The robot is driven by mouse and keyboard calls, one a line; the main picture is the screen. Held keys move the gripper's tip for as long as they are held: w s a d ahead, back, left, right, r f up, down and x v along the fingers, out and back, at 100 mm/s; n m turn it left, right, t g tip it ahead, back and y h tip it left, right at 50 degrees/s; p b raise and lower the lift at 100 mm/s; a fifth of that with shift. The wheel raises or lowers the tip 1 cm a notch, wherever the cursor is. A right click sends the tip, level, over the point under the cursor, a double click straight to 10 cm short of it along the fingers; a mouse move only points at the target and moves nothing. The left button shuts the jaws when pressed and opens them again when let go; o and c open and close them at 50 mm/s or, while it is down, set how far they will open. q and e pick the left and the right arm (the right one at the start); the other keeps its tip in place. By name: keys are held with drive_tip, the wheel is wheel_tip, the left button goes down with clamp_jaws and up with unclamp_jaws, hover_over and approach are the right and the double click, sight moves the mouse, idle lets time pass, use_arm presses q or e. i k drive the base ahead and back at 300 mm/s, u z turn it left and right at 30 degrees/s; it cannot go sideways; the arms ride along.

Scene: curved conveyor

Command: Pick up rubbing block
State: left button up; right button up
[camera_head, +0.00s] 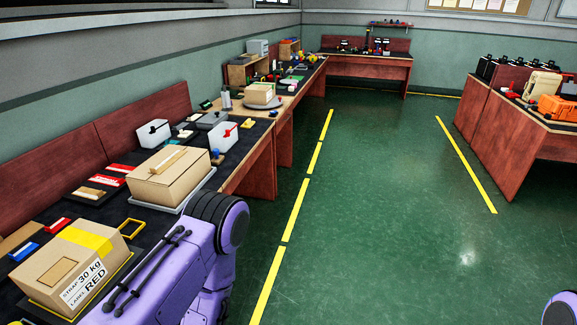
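I cannot tell for sure which thing is the rubbing block. Several small items lie on the dark bench top (133,215) at the left, behind the cardboard boxes. Among them are a brown block (89,193), a pale block (106,180) and a red-and-white item (121,168). They are too small to identify surely. Neither of my grippers is in view. Only a purple link of my arm shows at the bottom, in front of the bench, and a bit of purple at the lower right corner.
A labelled box (70,265) stands at the near left. A second box (165,185) stands on a grey tray farther along. White bins (153,133) and a third box (260,94) follow. The green floor (380,220) is clear. Another bench (510,140) stands at the right.

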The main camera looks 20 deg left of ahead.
sight(218, 159)
drive_tip(key=z, duration=0.25)
drive_tip(key=i, duration=1.75)
drive_tip(key=u, duration=1.7)
drive_tip(key=i, duration=0.8)
drive_tip(key=u, duration=1)
